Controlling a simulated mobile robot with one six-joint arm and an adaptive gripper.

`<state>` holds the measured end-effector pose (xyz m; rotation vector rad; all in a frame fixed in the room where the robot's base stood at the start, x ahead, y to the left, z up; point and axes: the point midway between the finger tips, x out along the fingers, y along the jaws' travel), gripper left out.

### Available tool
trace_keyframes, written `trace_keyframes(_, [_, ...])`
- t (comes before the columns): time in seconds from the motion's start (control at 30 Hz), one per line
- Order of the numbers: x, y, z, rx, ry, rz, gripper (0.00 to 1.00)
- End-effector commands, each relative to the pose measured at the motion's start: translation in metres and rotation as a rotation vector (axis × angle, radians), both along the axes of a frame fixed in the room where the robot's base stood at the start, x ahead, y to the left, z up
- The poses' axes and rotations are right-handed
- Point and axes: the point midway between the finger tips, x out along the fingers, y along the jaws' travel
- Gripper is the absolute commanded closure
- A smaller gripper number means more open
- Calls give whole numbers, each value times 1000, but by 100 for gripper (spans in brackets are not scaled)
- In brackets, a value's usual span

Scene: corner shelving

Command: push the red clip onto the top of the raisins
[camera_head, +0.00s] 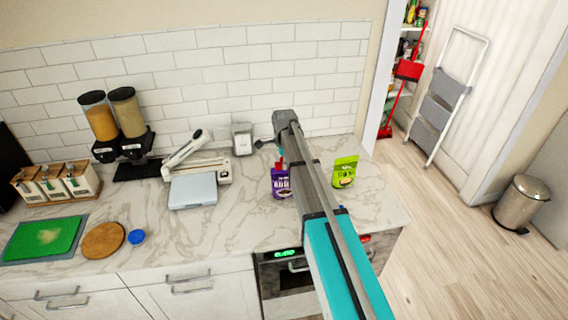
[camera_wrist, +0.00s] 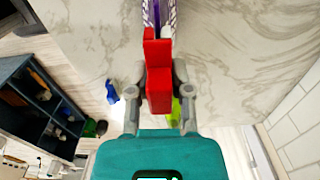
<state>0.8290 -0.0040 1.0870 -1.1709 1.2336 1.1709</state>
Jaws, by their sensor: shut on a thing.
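The raisins are a purple bag (camera_head: 281,186) standing upright on the marble counter, partly beside my arm. In the wrist view the bag (camera_wrist: 161,12) shows as a narrow purple and white edge at the top. My gripper (camera_wrist: 159,72) is shut on the red clip (camera_wrist: 159,90), with one finger on each side. The clip's far end meets the bag's edge in the wrist view. I cannot tell whether the bag sits between the clip's arms. In the head view, a small red part of the clip (camera_head: 278,166) shows at the bag's top; my arm hides most of my fingers.
A green bag (camera_head: 345,172) stands right of the raisins, near the counter's right end. A white appliance (camera_head: 194,189), cereal dispensers (camera_head: 128,125) and a white canister (camera_head: 242,139) stand to the left. The counter (camera_head: 235,215) in front of the raisins is clear.

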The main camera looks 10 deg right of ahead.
Motion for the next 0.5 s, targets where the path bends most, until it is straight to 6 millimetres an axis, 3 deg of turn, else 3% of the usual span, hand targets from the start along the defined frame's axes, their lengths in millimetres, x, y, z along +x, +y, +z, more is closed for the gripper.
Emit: trace_keyframes(0.5, [0, 0, -10, 0, 0, 0, 96])
